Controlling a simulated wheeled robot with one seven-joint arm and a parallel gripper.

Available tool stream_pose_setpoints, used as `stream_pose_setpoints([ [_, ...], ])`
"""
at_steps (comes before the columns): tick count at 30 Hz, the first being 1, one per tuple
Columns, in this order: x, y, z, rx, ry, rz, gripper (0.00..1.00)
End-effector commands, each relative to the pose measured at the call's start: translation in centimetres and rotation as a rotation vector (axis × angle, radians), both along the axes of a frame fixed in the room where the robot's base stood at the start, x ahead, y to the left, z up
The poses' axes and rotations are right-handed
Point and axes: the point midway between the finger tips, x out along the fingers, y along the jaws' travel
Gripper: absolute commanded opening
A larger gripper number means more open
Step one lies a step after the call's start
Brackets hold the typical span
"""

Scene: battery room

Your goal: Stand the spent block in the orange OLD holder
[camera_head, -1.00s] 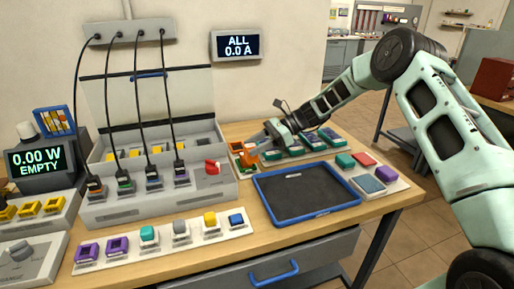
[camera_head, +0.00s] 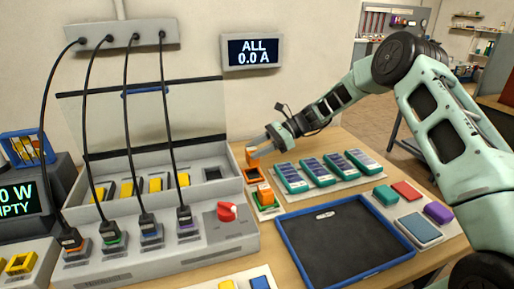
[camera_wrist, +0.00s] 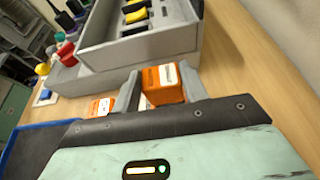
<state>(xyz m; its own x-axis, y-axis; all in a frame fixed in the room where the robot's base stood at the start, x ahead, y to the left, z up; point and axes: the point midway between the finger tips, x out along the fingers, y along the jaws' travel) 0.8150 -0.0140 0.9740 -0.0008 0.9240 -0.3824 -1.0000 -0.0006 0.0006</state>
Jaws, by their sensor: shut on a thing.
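My gripper (camera_head: 258,152) is shut on an orange block with a white label (camera_wrist: 163,84), seen between the two fingers in the wrist view. In the head view the held block (camera_head: 252,154) is small and partly covered by the fingers. It is at the back of the bench, just above and behind an orange holder (camera_head: 252,176). Whether it touches that holder cannot be told. Another orange piece (camera_head: 265,196) stands in front of the holder. An orange thing with a white label (camera_wrist: 98,107) shows left of the fingers in the wrist view. No OLD lettering is readable.
The grey charging case (camera_head: 150,235) with cables and a red knob (camera_head: 227,211) stands close on the left. Several teal blocks (camera_head: 320,172) lie in a row to the right. A black tray with a blue rim (camera_head: 287,262) lies in front.

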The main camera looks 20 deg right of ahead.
Motion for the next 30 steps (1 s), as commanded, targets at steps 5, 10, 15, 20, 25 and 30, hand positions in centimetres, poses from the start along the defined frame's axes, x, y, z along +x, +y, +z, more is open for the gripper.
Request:
stream_pose_setpoints([
  [5, 0.0, 0.0, -2.3, 0.0, -0.001, 0.0, 0.19],
  [10, 0.0, 0.0, -3.8, 0.0, -0.001, 0.0, 0.19],
  [15, 0.0, 0.0, -4.3, 0.0, -0.001, 0.0, 0.19],
  [20, 0.0, 0.0, -4.2, 0.0, -0.001, 0.0, 0.19],
  [25, 0.0, 0.0, -4.2, 0.0, -0.001, 0.0, 0.19],
  [30, 0.0, 0.0, -4.2, 0.0, -0.001, 0.0, 0.19],
])
